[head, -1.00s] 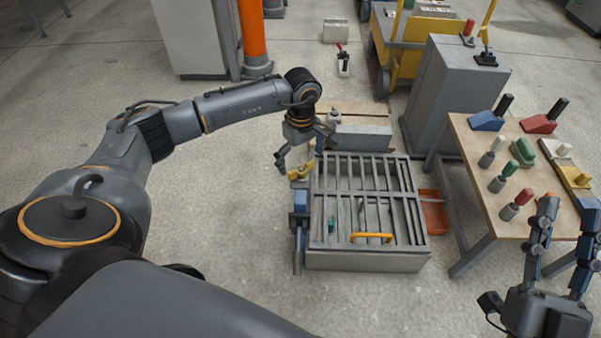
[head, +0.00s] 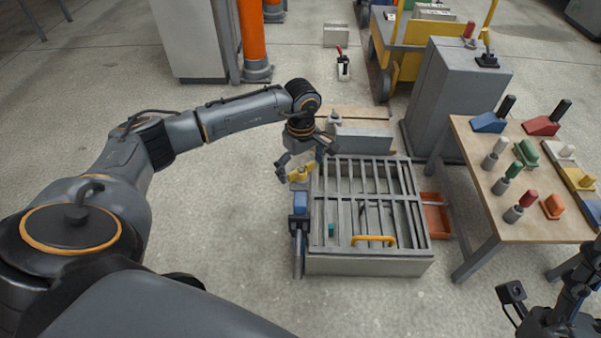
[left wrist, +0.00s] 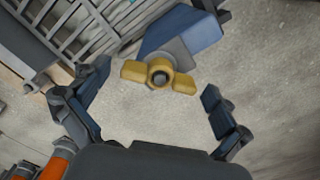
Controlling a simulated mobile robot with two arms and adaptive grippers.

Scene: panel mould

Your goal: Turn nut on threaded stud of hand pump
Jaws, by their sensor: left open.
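The yellow wing nut (head: 300,174) sits on the end of the blue hand pump (head: 300,203) at the left side of the grated mould. In the left wrist view the nut (left wrist: 160,76) has two wings spread left and right and a dark round stud end in its middle. The blue pump body (left wrist: 185,35) lies behind it. My left gripper (head: 304,163) is open above the nut. Its fingers stand apart on either side of the nut, with clear gaps and no contact seen. My right gripper (head: 575,295) is partly cut off at the lower right corner.
The grated mould (head: 375,262) has a yellow handle (head: 373,240). A red tray (head: 436,216) lies at its right. A wooden table (head: 480,195) with several coloured handles and blocks stands further right. Open floor lies left of the mould.

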